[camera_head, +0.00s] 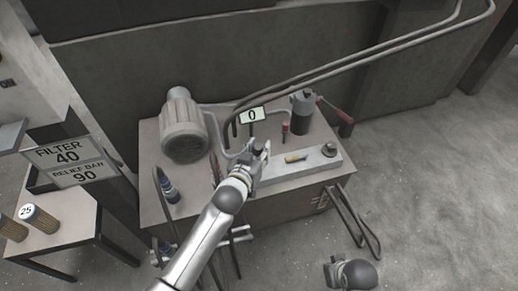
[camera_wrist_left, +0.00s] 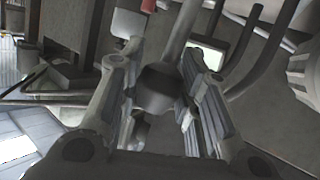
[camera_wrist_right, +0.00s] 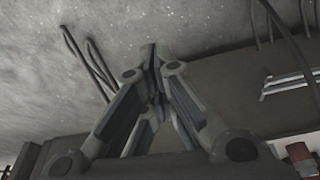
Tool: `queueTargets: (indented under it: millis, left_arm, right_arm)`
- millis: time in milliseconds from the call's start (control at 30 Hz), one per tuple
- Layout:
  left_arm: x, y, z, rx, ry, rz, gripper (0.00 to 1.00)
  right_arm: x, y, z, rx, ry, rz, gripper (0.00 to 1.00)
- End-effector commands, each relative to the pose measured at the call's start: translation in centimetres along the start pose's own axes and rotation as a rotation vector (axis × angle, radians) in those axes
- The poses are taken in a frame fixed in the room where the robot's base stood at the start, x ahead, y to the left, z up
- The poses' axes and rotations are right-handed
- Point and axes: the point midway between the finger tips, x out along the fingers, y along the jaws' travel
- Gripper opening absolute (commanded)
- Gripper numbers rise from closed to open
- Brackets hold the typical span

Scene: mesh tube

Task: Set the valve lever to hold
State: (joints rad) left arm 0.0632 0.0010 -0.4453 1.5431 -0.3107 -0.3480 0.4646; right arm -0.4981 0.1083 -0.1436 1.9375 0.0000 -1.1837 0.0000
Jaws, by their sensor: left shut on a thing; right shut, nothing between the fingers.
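My left gripper (camera_head: 262,150) is over the middle of the workbench. In the left wrist view, its fingers (camera_wrist_left: 158,95) are on either side of a lever's dark knob (camera_wrist_left: 155,88), and it is shut on it. The lever's grey rod (camera_wrist_left: 183,35) runs away from the knob between the fingers. In the head view the fingers and arm hide most of this lever, so its setting and any hold mark cannot be read. My right gripper (camera_wrist_right: 155,65) is shut and empty, its fingertips together, away from the bench.
Floor at right is clear.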

Motion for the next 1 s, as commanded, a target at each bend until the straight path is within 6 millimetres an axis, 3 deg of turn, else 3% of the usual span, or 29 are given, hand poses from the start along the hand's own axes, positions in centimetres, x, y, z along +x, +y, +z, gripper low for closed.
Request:
queueTargets:
  millis: [500,1000]
  left_arm:
    - [1.0,-0.8,-0.8,-0.014,-0.018,0.001,0.0]
    - [1.6,-1.3,-0.9,-0.013,-0.019,0.001,0.0]
  right_arm:
    - [4.7,-0.3,2.7,-0.005,-0.031,-0.004,0.0]
    - [6.2,-0.3,4.0,-0.007,-0.041,-0.005,0.0]
